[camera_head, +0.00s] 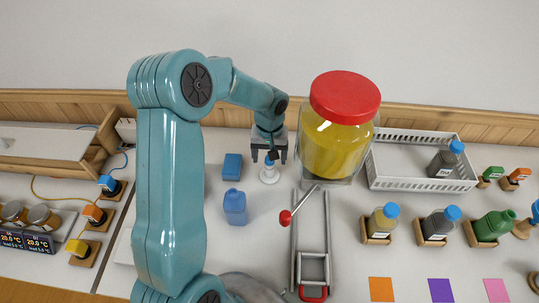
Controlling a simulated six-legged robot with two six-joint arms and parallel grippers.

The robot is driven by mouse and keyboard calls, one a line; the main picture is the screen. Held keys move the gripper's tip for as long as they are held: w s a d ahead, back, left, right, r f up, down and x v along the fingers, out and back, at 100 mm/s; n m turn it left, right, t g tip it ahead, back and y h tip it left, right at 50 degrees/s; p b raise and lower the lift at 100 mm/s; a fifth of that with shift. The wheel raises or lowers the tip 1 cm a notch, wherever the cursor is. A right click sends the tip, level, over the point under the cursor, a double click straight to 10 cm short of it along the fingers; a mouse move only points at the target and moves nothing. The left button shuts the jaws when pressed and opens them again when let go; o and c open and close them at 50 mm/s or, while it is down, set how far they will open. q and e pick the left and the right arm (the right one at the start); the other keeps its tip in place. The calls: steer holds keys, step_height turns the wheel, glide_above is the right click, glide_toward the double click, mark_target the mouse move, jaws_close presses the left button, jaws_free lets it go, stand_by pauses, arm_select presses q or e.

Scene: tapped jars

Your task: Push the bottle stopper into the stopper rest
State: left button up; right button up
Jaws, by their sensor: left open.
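My left gripper (269,155) points down at the middle of the table, with its two dark fingers apart. A small white stand (269,175) is directly below it, with a small blue piece on top that looks like the bottle stopper (269,161). The blue piece shows between the fingertips; I cannot tell whether they touch it or how deep it sits in the stand. My right gripper is out of view.
A big yellow jar with a red lid (344,96) stands right of the gripper. A metal frame (297,235) with a red-knobbed lever (286,218) is in front. A blue block (232,167) lies left. A white basket (393,182) and several bottles in wooden holders are right.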

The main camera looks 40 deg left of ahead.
arm_select(q)
steer(key=shift+r+p, duration=1.05)
steer(key=shift+r, duration=0.9)
step_height(320, 180, up, 16)
steer(key=b, duration=0.1)
steer(key=shift+r, duration=0.2)
stand_by(0.3)
stand_by(0.6)
